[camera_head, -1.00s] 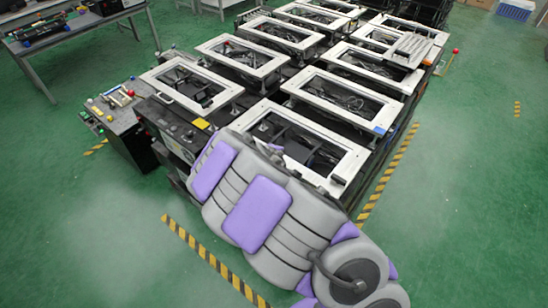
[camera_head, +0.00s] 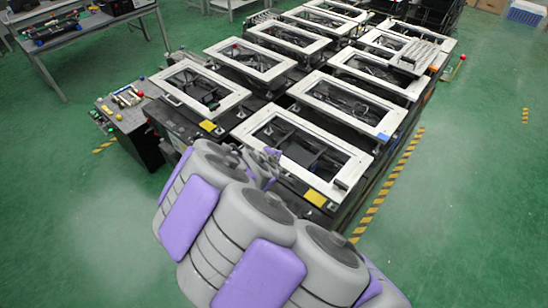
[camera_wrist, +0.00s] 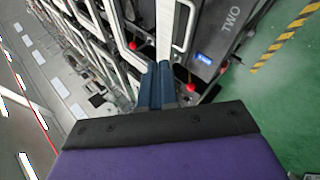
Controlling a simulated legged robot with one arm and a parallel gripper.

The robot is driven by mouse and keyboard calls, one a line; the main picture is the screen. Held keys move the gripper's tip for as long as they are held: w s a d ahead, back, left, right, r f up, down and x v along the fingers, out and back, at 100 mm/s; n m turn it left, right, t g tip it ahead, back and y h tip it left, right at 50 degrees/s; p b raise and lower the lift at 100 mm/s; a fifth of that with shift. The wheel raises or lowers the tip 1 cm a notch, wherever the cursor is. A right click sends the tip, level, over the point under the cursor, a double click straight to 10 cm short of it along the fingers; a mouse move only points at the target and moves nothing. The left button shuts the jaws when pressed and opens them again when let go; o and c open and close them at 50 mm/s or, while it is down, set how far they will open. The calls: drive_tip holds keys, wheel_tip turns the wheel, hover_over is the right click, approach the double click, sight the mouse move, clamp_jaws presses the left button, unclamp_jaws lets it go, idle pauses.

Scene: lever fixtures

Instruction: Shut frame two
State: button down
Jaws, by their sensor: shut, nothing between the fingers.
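The panel lettered TWO (camera_wrist: 229,18) shows in the wrist view, at upper right, with a small blue label. Beside it a white frame (camera_wrist: 164,28) with a bar handle (camera_wrist: 186,25) runs toward my gripper (camera_wrist: 160,76). The gripper's two blue-grey fingers are together and empty, near a red knob (camera_wrist: 190,88); I cannot tell if they touch anything. In the head view the lettering cannot be read. My arm reaches between the front-left white frame (camera_head: 160,86) and the front-right white frame (camera_head: 248,119). The fingers are not clear there.
More white frames stand in two rows behind, including one with a blue label (camera_head: 372,131). A control panel (camera_head: 122,103) stands at left, beyond it a grey table (camera_head: 82,40). Green floor is free at right, past a yellow-black strip (camera_head: 392,180).

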drive_tip(key=s+a+f+n+g+h+b, duration=0.15)
drive_tip(key=s+a+f+n+g, duration=0.3)
drive_tip(key=f, duration=0.65)
drive_tip(key=s+a+f+n+g+h+b, duration=0.1)
drive_tip(key=s+a+f+n+g+h, duration=0.15)
drive_tip(key=s+a+f, duration=0.6)
drive_tip(key=w+d+f+n+t+h+b, duration=0.2)
drive_tip(key=w+d+f+n+t+h, duration=0.15)
drive_tip(key=w, duration=0.25)
drive_tip(key=w+d+f+n+t+h+b, duration=0.1)
drive_tip(key=w+d+f+n+t+h, duration=0.25)
drive_tip(key=w+t+h, duration=0.2)
drive_tip(key=w+d+r+t, duration=0.1)
drive_tip(key=w+r+t, duration=0.1)
drive_tip(key=w+r, duration=0.1)
drive_tip(key=w+d+r+t+h+b, duration=0.1)
drive_tip(key=w+r+t, duration=0.1)
drive_tip(key=w+r, duration=0.1)
drive_tip(key=w+d+r+t, duration=0.1)
drive_tip(key=w+r+t, duration=0.1)
drive_tip(key=r, duration=0.1)
drive_tip(key=shift+w+d+r+t+h+b, duration=0.1)
drive_tip(key=shift+w+t+h+b, duration=0.2)
drive_tip(key=shift+w+h+b, duration=0.1)
drive_tip(key=shift+r, duration=0.1)
